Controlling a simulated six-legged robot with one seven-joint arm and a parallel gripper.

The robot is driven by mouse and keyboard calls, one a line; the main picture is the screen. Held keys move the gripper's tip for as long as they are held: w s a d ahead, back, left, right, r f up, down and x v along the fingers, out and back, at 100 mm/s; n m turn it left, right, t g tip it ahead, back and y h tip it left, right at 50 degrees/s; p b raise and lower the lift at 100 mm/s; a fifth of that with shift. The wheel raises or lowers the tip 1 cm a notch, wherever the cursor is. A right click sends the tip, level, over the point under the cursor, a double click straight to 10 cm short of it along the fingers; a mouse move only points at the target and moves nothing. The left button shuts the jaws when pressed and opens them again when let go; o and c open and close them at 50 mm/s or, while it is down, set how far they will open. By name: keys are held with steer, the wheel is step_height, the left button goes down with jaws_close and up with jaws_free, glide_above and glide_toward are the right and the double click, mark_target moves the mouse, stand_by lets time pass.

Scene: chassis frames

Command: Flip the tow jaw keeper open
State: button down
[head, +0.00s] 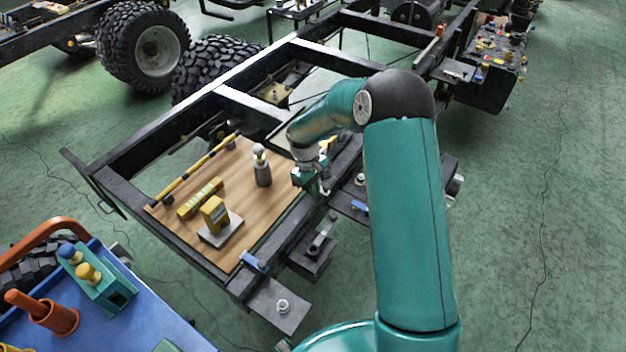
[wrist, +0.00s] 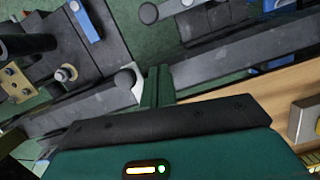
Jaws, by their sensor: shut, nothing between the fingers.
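My gripper (head: 318,188) is over the frame rail at the right edge of the wooden board, its fingers together and empty. In the wrist view the green fingers (wrist: 157,86) point up the picture, close beside the round end (wrist: 125,78) of a grey bar; I cannot tell whether they touch it. In the head view a dark block with a light metal lever (head: 318,242) sits on the outer side of the rail, below my gripper. I cannot tell for certain which part is the tow jaw keeper. My arm hides part of the rail behind it.
The wooden board (head: 240,160) holds a yellow block on a plate (head: 215,215), a grey bottle-like post (head: 262,168) and yellow bars. A blue cart top (head: 130,320) stands at the lower left. Green floor (head: 540,220) is clear at the right.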

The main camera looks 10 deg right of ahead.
steer(key=shift+x, duration=1.1)
steer(key=shift+s+d+f, duration=0.1)
steer(key=shift+s+d, duration=0.5)
steer(key=shift+s, duration=0.2)
steer(key=shift+s+d+f, duration=0.15)
steer(key=shift+s+d, duration=0.45)
steer(key=shift+s, duration=0.2)
steer(key=shift+d+m, duration=0.35)
steer(key=shift+m, duration=0.35)
steer(key=s+d+m+y, duration=0.3)
steer(key=s+m, duration=0.4)
steer(key=m, duration=0.8)
steer(key=shift+s+d, duration=0.25)
steer(key=shift+d, duration=0.2)
steer(key=shift+y, duration=0.3)
steer(key=shift+d, duration=0.1)
